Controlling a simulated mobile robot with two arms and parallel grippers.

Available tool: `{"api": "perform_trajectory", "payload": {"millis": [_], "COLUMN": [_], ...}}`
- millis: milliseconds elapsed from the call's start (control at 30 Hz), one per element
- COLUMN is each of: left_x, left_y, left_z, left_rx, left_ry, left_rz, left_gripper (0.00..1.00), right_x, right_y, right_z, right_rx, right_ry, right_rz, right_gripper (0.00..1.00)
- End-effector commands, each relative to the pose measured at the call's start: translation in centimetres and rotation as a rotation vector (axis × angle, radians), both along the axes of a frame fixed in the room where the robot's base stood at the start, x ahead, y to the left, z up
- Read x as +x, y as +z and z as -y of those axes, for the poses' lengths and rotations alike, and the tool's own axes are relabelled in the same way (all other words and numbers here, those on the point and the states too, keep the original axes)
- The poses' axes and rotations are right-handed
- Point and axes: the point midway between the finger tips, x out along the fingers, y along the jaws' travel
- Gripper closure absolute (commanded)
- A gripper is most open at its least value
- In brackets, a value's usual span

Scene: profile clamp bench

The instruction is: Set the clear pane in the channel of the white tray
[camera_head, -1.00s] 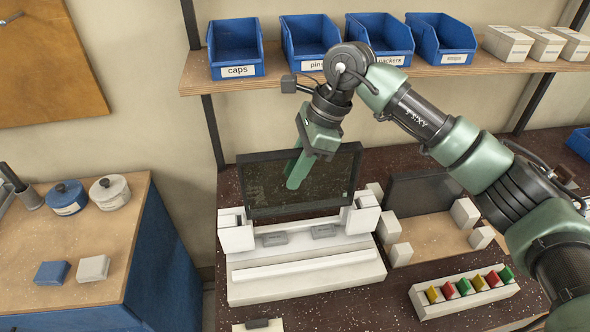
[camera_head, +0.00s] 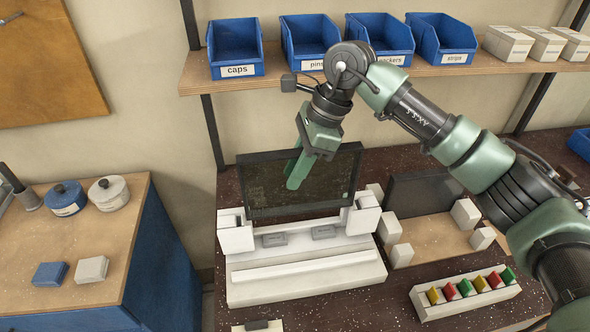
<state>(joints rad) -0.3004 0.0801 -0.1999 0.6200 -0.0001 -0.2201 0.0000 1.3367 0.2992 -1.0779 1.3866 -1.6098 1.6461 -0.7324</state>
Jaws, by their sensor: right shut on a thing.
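The clear pane (camera_head: 265,187), see-through with a dark edge, stands nearly upright behind the front of the white tray (camera_head: 305,290). Its lower edge is close behind the two white end blocks, which cover its lower corners. My right gripper (camera_head: 298,172) is above the tray, pointing down, shut on the pane near its upper middle. The channel is partly hidden, and I cannot tell whether the pane's lower edge is inside it. My left gripper is not in view.
A second dark pane (camera_head: 420,193) stands among white blocks on a wooden board to the right. A white rack (camera_head: 465,301) holds several coloured clips at front right. Blue bins (camera_head: 235,50) line the shelf above. A side bench (camera_head: 105,250) stands left.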

Motion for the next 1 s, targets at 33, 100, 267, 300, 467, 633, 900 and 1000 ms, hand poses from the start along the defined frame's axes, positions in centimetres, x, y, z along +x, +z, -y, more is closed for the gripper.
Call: {"api": "perform_trajectory", "payload": {"millis": [33, 100, 267, 300, 467, 633, 900, 1000], "left_x": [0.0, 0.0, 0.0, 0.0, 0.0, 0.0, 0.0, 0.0], "left_y": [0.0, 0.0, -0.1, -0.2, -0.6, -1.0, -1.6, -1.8], "left_z": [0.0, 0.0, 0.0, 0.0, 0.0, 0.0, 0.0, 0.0], "left_rx": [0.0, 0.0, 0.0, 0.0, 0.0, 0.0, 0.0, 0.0], "left_ry": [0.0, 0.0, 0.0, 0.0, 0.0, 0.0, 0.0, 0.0], "left_rz": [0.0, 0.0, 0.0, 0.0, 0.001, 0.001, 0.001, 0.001], "left_gripper": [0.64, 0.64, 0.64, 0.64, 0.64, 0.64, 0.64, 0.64], "right_x": [0.0, 0.0, 0.0, 0.0, 0.0, 0.0, 0.0, 0.0], "right_y": [0.2, 0.2, 0.0, -0.1, -0.5, -1.0, -1.8, -2.0], "right_z": [0.0, 0.0, 0.0, 0.0, 0.0, 0.0, 0.0, 0.0], "right_rx": [0.003, 0.003, 0.003, 0.003, 0.003, 0.003, 0.003, 0.003], "right_ry": [0.0, 0.0, 0.0, 0.0, 0.0, 0.001, 0.001, 0.0], "right_rz": [0.003, 0.003, 0.003, 0.003, 0.003, 0.003, 0.003, 0.003], "right_gripper": [1.0, 1.0, 1.0, 1.0, 1.0, 1.0, 1.0, 1.0]}}
